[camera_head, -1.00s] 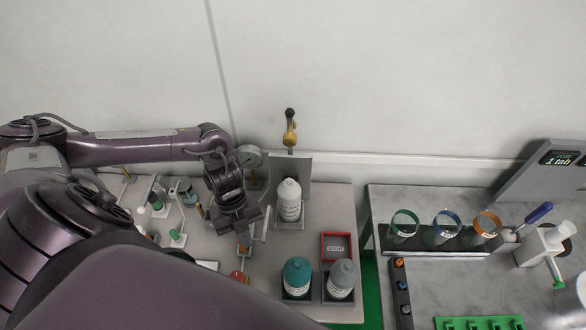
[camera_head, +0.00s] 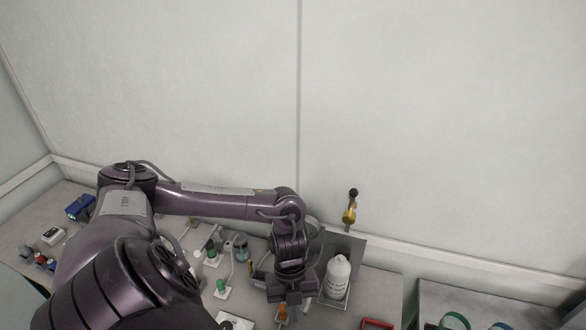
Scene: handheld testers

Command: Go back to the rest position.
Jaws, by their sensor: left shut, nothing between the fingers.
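My left arm comes in from the left and reaches across the table (camera_head: 385,285). My left gripper (camera_head: 291,303) points down over the table, just left of a white bottle (camera_head: 339,277). It is shut with nothing held. A small orange-topped item (camera_head: 282,313) shows just below it; whether they touch cannot be told. My right gripper is out of view.
The white bottle stands before a grey upright panel, with a yellow-and-black fitting (camera_head: 350,207) behind. Green-topped stands (camera_head: 222,288) and a small jar (camera_head: 240,248) lie left of the gripper. A blue item (camera_head: 80,207) sits far left. A red tray (camera_head: 377,324) shows at the bottom edge.

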